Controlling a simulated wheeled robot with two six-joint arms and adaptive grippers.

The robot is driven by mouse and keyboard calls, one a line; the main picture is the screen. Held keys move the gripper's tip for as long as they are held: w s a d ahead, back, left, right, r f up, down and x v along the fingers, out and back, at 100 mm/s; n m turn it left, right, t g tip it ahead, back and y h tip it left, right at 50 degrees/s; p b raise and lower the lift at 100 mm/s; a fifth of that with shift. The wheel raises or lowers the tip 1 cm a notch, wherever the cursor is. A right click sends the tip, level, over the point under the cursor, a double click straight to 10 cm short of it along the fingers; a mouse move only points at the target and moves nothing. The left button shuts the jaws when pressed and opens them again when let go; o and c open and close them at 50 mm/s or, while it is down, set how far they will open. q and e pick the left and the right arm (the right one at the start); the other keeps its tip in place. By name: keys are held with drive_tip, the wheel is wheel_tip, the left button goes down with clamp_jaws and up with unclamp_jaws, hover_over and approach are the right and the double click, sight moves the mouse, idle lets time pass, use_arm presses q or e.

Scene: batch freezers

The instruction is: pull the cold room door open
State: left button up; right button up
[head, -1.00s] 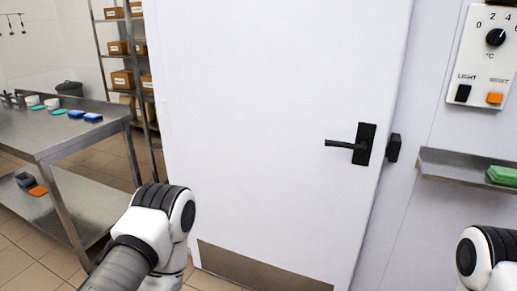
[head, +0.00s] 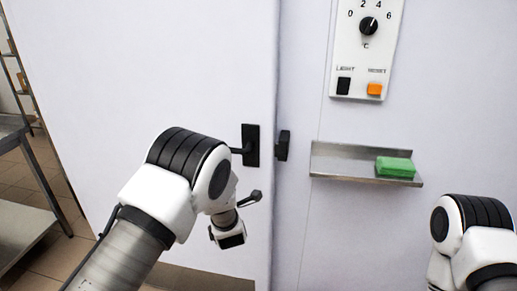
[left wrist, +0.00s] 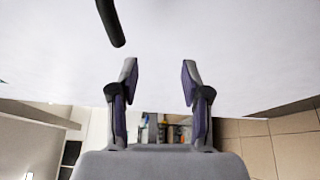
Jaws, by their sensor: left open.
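The white cold room door (head: 150,80) fills the left of the head view, its right edge against the pale frame. Its black handle plate (head: 251,146) is near that edge; my left arm hides most of the lever. In the left wrist view the black lever (left wrist: 111,22) hangs at upper left, beyond the fingertips. My left gripper (left wrist: 160,72) is open and empty, with the white door surface ahead of it and the lever outside its fingers. In the head view its fingers are hard to make out below the handle. My right arm is at lower right, its gripper out of view.
A black catch (head: 283,145) sits on the frame beside the handle. To the right are a control panel (head: 367,50) and a metal shelf (head: 330,162) with a green block (head: 395,167). A steel table (head: 25,225) stands at far left.

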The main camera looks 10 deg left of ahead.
use_arm(q)
drive_tip(key=w+d+r+t, duration=0.1)
drive_tip(key=w+d+r, duration=0.1)
drive_tip(key=d+r, duration=0.3)
drive_tip(key=w+a+p, duration=0.1)
drive_tip(key=w, duration=0.1)
drive_tip(key=w+a+r, duration=0.1)
drive_tip(key=w+a, duration=0.1)
drive_tip(key=w+a+p, duration=0.1)
drive_tip(key=w, duration=0.1)
drive_tip(key=shift+w+a+r+p, duration=0.15)
drive_tip(key=shift+w+a+p, duration=0.2)
drive_tip(key=shift+s+a+r, duration=0.15)
drive_tip(key=shift+s+a, duration=0.1)
drive_tip(key=shift+a, duration=0.1)
drive_tip(key=shift+w, duration=0.1)
clamp_jaws()
use_arm(e)
wheel_tip(320, 180, up, 4)
drive_tip(key=shift+f, duration=0.2)
